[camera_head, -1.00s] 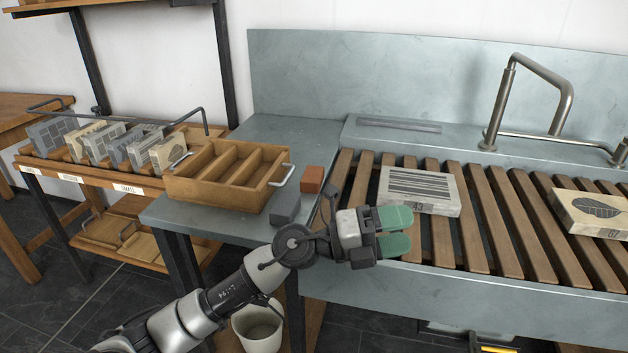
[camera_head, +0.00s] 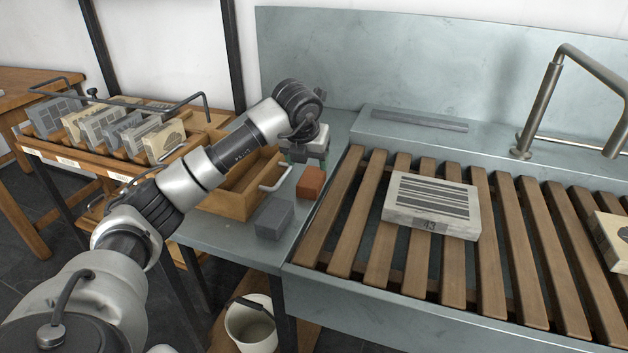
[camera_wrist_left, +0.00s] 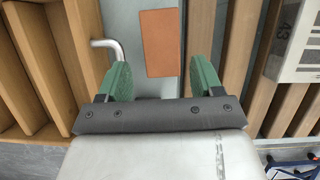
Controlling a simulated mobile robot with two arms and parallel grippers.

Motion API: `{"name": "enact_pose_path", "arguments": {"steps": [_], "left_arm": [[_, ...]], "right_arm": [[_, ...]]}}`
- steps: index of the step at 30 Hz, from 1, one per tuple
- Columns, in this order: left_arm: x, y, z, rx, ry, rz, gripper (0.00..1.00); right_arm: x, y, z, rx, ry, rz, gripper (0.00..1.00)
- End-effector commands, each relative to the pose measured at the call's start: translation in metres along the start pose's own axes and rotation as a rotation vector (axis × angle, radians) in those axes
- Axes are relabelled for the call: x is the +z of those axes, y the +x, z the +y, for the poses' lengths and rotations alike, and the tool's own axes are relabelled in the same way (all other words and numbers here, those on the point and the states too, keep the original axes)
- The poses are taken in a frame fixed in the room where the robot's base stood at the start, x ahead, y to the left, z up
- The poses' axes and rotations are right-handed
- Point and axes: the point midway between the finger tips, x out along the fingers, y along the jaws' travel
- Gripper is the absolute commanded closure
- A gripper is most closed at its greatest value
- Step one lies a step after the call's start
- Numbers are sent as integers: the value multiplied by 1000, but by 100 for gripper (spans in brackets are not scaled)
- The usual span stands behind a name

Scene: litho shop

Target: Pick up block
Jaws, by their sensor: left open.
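A red-brown block (camera_head: 311,183) lies on the grey metal bench top beside the slatted rack. My left gripper (camera_head: 307,160) is open and empty just behind and above this block, its jaws pointing down. In the left wrist view the block (camera_wrist_left: 158,42) shows as an orange rectangle beyond the two green fingers (camera_wrist_left: 160,78), lined up with the gap between them. I see no contact. A dark grey block (camera_head: 273,219) lies in front of the red-brown one. My right gripper is not in view.
A wooden compartment tray (camera_head: 226,205) with a metal handle (camera_head: 277,178) is close on the left, partly hidden by my arm. A printed stone marked 43 (camera_head: 432,203) lies on the slatted rack (camera_head: 376,262). A shelf of upright stones (camera_head: 100,128) stands farther left.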

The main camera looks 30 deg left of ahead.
Motion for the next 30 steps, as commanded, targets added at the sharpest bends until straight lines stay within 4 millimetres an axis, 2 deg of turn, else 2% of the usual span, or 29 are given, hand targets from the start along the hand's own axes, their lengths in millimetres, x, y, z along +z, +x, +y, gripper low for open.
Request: {"name": "enact_pose_path", "arguments": {"steps": [3, 8, 16, 26, 30], "left_arm": [[0, 15, 0, -1, 1, 1, 34], [-2, 26, 0, -2, 2, 2, 34], [-7, 64, 0, -3, 2, 1, 34], [-6, 71, -1, -4, 3, -1, 34], [-6, 71, -1, -4, 3, -1, 55]], "right_arm": [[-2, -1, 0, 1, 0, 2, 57], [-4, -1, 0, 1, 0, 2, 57], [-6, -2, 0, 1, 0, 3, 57], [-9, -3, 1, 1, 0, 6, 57], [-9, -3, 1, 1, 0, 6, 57]]}}
